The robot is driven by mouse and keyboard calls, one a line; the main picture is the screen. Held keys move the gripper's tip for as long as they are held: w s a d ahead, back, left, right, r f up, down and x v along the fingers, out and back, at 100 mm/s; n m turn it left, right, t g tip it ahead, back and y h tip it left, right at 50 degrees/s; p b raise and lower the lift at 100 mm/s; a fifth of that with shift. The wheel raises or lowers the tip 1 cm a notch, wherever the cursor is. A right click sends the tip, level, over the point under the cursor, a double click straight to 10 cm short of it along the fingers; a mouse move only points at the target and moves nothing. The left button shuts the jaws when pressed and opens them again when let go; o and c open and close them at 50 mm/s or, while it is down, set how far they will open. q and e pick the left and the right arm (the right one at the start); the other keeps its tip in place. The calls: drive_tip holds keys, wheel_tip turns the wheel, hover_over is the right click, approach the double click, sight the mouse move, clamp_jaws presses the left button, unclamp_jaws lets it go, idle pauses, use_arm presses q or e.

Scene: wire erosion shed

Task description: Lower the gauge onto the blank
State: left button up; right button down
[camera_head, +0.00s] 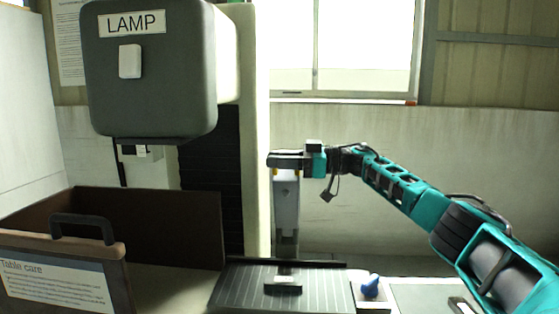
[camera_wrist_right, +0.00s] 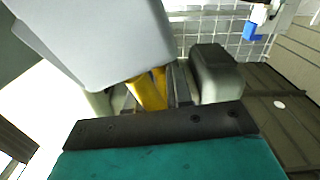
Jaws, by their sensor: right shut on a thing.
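My right gripper (camera_head: 284,161) is shut on the gauge (camera_head: 287,198), a tall pale grey body hanging upright below the fingers, with a narrower grey lower part. In the right wrist view the gauge (camera_wrist_right: 100,38) fills the upper left, with yellow parts (camera_wrist_right: 148,92) between my right gripper's fingers (camera_wrist_right: 165,88). A small dark block (camera_head: 283,288), apparently the blank, sits on the ribbed grey plate (camera_head: 325,292). The gauge is above and in line with it. I cannot tell whether its lower end touches the block. My left gripper is not in view.
A large grey machine head labelled LAMP (camera_head: 150,75) hangs at the upper left. An open brown box (camera_head: 145,215) with a "Table care" sign (camera_head: 55,285) stands below it. A blue bulb (camera_head: 370,286) lies right of the plate, near a pale surface (camera_head: 420,296).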

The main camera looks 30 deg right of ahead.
drive_tip(key=shift+s, duration=0.1)
idle(0.3)
drive_tip(key=s+a+f+n+b, duration=0.2)
drive_tip(key=s+a+f+n, duration=0.2)
drive_tip(key=s+a+f, duration=0.3)
drive_tip(key=shift+s+f, duration=1)
drive_tip(key=shift+s, duration=0.1)
drive_tip(key=c, duration=1.1)
unclamp_jaws()
drive_tip(key=shift+d, duration=0.1)
